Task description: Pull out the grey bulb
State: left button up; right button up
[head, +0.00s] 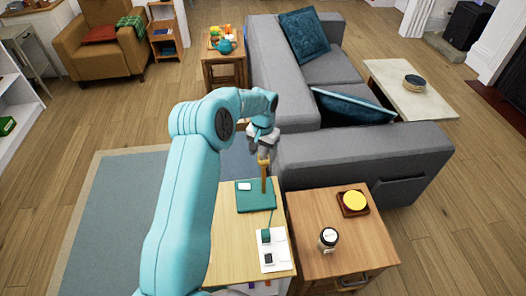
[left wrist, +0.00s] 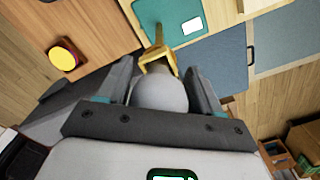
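The grey bulb (left wrist: 160,96) is a pale rounded globe in the left wrist view. It sits at the brass socket (left wrist: 158,63) of a lamp with a brass stem (head: 264,178) and a flat green base (head: 256,203). My left gripper (head: 264,143) is at the top of the stem. In the head view the gripper mostly hides the bulb. My right gripper is in neither view.
The lamp stands on a light wooden table (head: 230,258) with a white power strip (head: 279,239). A second wooden table (head: 315,208) beside it bears a jar (head: 328,239) and a yellow-topped round thing (head: 354,201). A grey sofa (head: 345,150) stands close behind.

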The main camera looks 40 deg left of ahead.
pick_arm(q)
jog(key=shift+s+d+r, duration=0.15)
jog(key=shift+s+r, duration=0.1)
jog(key=c, duration=0.6)
jog(key=shift+w+f, duration=0.15)
jog(key=shift+w, duration=0.1)
jog(key=shift+c, duration=0.2)
jog(key=shift+s+r+p, duration=0.15)
jog(key=shift+r+p, duration=0.2)
jog(key=shift+r, duration=0.65)
jog(key=shift+r+p, duration=0.45)
jog(key=shift+r, duration=0.15)
jog(key=shift+r+p, duration=0.35)
jog(key=shift+r, duration=0.3)
